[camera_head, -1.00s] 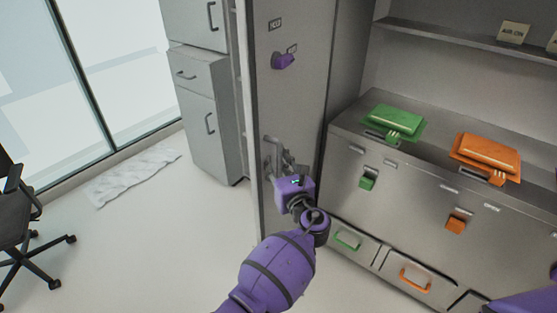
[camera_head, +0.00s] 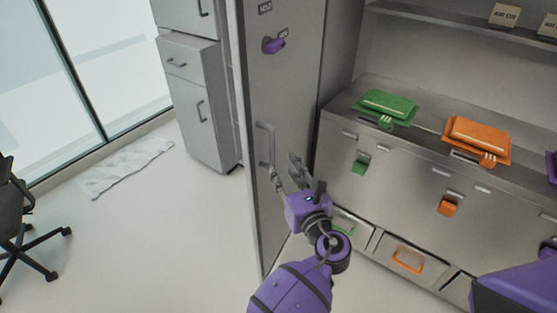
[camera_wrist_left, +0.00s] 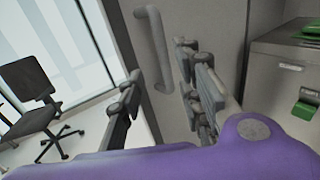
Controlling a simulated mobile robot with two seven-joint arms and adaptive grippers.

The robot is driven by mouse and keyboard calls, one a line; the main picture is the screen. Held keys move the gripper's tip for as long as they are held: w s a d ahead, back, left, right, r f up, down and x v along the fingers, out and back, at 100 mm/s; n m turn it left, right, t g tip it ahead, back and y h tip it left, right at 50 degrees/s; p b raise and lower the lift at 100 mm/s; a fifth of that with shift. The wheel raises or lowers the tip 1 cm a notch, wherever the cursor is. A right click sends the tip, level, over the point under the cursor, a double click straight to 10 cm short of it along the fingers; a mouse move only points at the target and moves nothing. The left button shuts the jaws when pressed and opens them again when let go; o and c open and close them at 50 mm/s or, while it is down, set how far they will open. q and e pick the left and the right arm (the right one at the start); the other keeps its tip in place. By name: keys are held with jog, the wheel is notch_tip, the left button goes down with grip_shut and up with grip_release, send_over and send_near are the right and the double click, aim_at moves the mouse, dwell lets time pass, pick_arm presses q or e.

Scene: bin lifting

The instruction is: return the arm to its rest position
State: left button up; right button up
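My left gripper (camera_head: 288,168) is in front of the grey door panel, just right of and below its vertical bar handle (camera_head: 264,143). Its two fingers stand apart with nothing held between them. In the left wrist view the open gripper (camera_wrist_left: 160,88) shows a finger on each side, and the bar handle (camera_wrist_left: 158,45) appears in the gap, beyond the fingers. Whether a finger touches the handle, I cannot tell. My purple right arm (camera_head: 520,290) shows at the lower right; its gripper is out of view.
A green bin lid (camera_head: 387,105) and an orange one (camera_head: 478,138) lie on the steel counter (camera_head: 345,105) to the right. Grey drawers (camera_head: 190,100) stand at the back left. An office chair (camera_head: 20,215) is at far left; the floor (camera_head: 150,240) between is mostly clear.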

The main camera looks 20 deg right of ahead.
pick_arm(q)
jog(key=shift+s+d, duration=0.1)
jog(key=shift+s, duration=0.5)
